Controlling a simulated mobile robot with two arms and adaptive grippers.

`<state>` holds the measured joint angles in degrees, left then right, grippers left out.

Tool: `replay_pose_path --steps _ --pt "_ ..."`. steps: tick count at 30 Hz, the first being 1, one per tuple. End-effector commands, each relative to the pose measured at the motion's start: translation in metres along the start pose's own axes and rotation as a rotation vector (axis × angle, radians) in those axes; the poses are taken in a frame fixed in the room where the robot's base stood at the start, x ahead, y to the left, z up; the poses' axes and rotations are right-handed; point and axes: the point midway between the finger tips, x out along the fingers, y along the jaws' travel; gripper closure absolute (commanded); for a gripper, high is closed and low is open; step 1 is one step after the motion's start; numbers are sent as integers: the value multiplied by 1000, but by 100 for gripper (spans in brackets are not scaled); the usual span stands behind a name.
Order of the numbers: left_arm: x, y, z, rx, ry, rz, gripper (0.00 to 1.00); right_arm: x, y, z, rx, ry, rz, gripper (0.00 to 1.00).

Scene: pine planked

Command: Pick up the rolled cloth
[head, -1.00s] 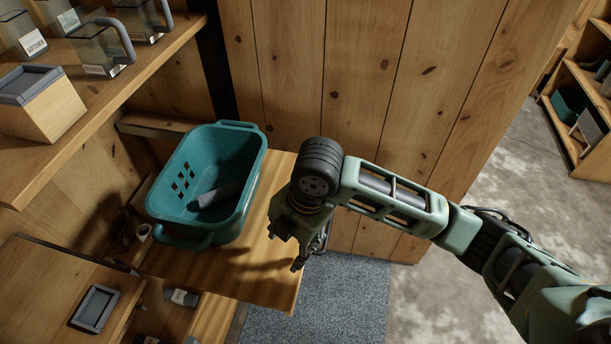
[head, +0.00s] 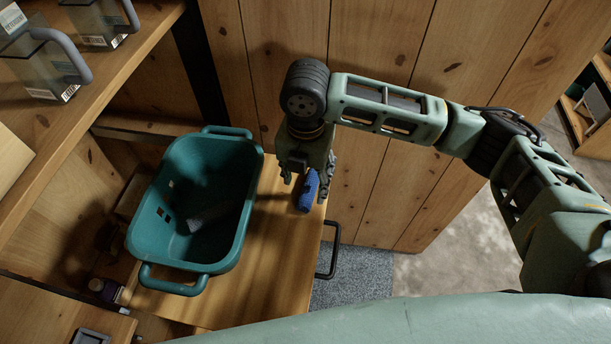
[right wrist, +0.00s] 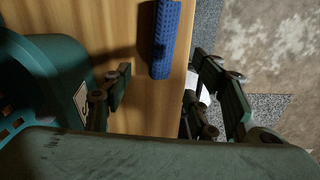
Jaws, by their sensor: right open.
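The rolled cloth (head: 308,192) is a blue, textured roll on the wooden top beside the teal basket. In the right wrist view the cloth (right wrist: 164,38) lies lengthwise, ahead of and between the finger lines, with gaps on both sides. My right gripper (head: 303,187) is over the cloth in the head view and hides part of it. It also shows in the right wrist view (right wrist: 160,66), where its fingers are wide apart and empty. My left gripper is not in view.
A teal basket (head: 222,245) with something grey inside stands close left of the right gripper. A wooden wall (head: 385,200) rises behind the arm. The wooden top (head: 262,285) ends at right, near a dark handle (head: 331,250). Its front part is clear.

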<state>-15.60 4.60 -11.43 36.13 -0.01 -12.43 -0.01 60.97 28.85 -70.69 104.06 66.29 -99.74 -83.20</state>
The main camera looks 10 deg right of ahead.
Motion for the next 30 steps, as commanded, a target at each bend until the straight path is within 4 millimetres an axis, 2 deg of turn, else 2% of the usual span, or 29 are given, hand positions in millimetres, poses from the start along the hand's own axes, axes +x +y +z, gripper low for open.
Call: replay_pose_path --steps 7,11,16,21,24,30 --pt "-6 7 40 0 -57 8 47 30 1 -2 1 4 -3 46" --pt "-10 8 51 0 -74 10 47 50 3 -4 0 4 -3 46" --pt "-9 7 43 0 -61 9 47 68 3 -3 0 1 -1 46" --pt "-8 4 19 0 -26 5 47 70 4 -3 0 0 0 46" --pt "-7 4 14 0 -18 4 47 70 4 -3 0 0 0 47" --pt "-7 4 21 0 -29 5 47 70 4 -3 0 0 0 65"
